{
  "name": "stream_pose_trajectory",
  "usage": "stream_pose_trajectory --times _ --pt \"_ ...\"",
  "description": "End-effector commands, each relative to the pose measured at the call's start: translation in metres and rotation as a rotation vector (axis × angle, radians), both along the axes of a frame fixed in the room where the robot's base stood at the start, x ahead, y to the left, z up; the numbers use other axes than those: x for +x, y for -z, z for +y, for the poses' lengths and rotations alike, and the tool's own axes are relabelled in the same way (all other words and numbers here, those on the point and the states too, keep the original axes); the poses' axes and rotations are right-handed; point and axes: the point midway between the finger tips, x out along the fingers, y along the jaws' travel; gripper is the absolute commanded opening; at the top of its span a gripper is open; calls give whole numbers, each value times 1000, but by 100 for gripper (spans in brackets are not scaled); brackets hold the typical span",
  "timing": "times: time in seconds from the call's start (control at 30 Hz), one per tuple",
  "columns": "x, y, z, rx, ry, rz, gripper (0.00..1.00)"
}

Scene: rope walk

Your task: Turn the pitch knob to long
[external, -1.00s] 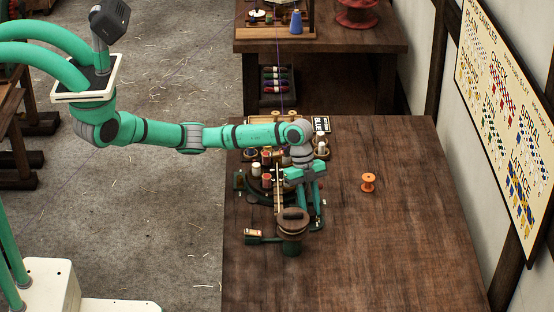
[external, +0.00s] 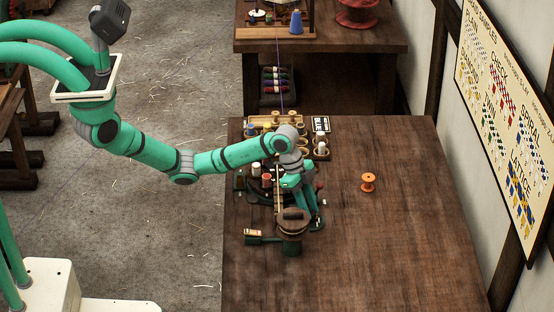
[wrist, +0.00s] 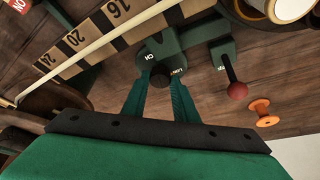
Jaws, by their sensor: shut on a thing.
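In the wrist view the dark round pitch knob (wrist: 160,80) sits on a green bracket of the machine. My gripper (wrist: 161,88) has its two teal fingers on either side of the knob and is shut on it. A small light label (wrist: 177,72) beside the knob is partly readable, perhaps "LONG"; the knob's exact setting cannot be told. In the external view my gripper (external: 314,222) is low at the right side of the green machine (external: 290,247) on the bench, and the knob is too small to make out.
A lever with a red ball (wrist: 237,90) stands close right of the knob. A numbered scale (wrist: 90,35) runs along the machine. An orange spool (external: 368,182) stands on the bench (external: 400,240), whose right part is otherwise clear. More bobbins (external: 321,143) stand behind.

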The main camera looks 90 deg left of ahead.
Motion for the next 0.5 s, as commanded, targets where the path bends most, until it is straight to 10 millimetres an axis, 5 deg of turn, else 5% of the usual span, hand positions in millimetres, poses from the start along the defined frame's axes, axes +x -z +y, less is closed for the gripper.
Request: stream_pose_trajectory --times 0.5 --pt "-1 0 -2 -1 -216 2 4"
